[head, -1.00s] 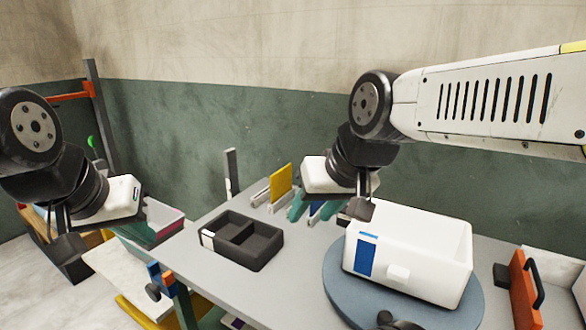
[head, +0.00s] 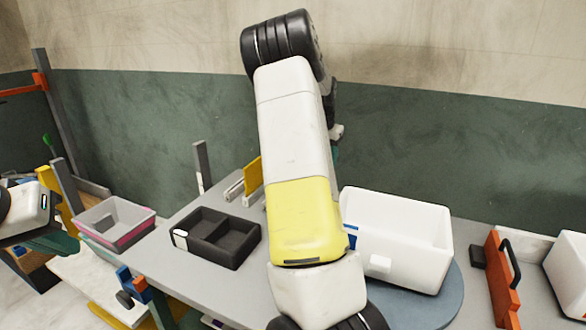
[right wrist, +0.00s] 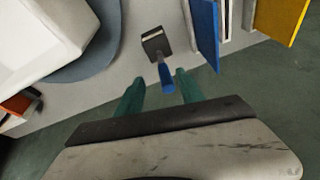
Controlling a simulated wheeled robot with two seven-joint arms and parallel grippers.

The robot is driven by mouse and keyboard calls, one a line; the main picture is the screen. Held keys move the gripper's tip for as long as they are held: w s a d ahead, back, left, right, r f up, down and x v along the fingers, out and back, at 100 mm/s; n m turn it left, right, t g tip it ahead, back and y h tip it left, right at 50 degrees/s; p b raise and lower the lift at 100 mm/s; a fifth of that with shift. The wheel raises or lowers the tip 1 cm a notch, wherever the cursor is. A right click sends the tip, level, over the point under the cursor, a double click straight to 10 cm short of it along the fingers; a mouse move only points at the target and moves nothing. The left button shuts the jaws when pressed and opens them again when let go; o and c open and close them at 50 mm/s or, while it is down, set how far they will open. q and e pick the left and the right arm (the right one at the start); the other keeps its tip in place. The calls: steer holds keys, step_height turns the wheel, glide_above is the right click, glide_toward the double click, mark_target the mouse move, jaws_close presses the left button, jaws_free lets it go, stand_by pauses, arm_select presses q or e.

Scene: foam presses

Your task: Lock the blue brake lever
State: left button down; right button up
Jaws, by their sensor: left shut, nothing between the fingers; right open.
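The blue brake lever (right wrist: 167,78) shows in the right wrist view as a short blue handle on a dark grey block (right wrist: 155,42). My right gripper (right wrist: 160,80) is open, its green fingers on either side of the blue handle. I cannot tell whether they touch it. In the head view my right arm hides the lever and most of that gripper. My left gripper (head: 68,243) is at the far left edge of the head view, shut and empty, away from the table.
A white box (head: 400,225) stands on a blue-grey turntable (head: 450,297). A black divided tray (head: 240,250) lies to the left on the grey table. An orange panel with a black handle (head: 497,280) is at the right. Blue and yellow upright plates (right wrist: 283,15) stand near the lever.

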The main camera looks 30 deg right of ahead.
steer(key=shift+h, duration=0.6)
steer(key=w+d+f, duration=0.1)
steer(key=f, duration=0.1)
steer(key=w+d+f, duration=0.1)
steer(key=d+f, duration=0.1)
steer(key=f, duration=0.1)
steer(key=w+d+f, duration=0.2)
steer(key=f, duration=0.1)
steer(key=shift+w+f, duration=0.1)
steer(key=shift+f, duration=0.1)
jaws_close()
steer(key=shift+a, duration=0.1)
stand_by(0.7)
